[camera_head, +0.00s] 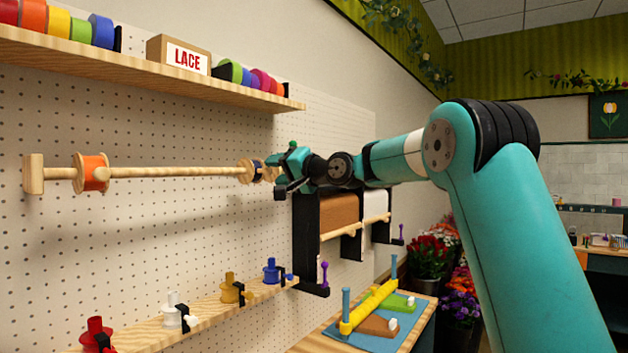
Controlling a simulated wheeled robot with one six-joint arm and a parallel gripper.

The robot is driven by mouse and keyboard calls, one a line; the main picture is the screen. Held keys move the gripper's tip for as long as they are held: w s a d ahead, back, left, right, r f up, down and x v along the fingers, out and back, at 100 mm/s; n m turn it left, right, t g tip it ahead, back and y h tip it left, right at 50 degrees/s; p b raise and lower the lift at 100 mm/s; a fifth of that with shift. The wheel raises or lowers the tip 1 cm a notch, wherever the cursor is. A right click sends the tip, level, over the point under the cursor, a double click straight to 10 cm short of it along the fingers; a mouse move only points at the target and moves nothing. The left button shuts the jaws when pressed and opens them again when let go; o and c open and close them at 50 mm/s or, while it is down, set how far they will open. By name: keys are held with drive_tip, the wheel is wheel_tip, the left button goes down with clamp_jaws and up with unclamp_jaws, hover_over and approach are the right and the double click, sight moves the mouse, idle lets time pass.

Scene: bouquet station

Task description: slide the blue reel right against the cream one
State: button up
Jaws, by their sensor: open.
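A pale wooden rod (175,172) runs sideways along the pegboard. A reel with dark blue ribbon between wooden flanges, the blue reel (258,165), sits on the rod near its visible right end. My gripper (279,174) is open at the blue reel's right side, partly overlapping it in the picture. I cannot tell whether the fingers touch it. A pale wooden part shows just right of the blue ribbon, but I cannot tell whether it is a flange or another reel. I cannot make out the cream reel; my gripper and arm cover the rod further right.
An orange reel (95,172) sits near the rod's left end block (33,174). A shelf (140,75) with ribbon rolls and a LACE box (178,55) is above. A lower ledge (195,322) holds several coloured spools. Paper rolls (345,220) hang below my wrist.

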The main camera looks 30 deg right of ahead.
drive_tip(key=b+v, duration=0.5)
drive_tip(key=v, duration=0.8)
drive_tip(key=shift+s, duration=0.3)
drive_tip(key=shift+d, duration=0.1)
drive_tip(key=shift+c, duration=0.5)
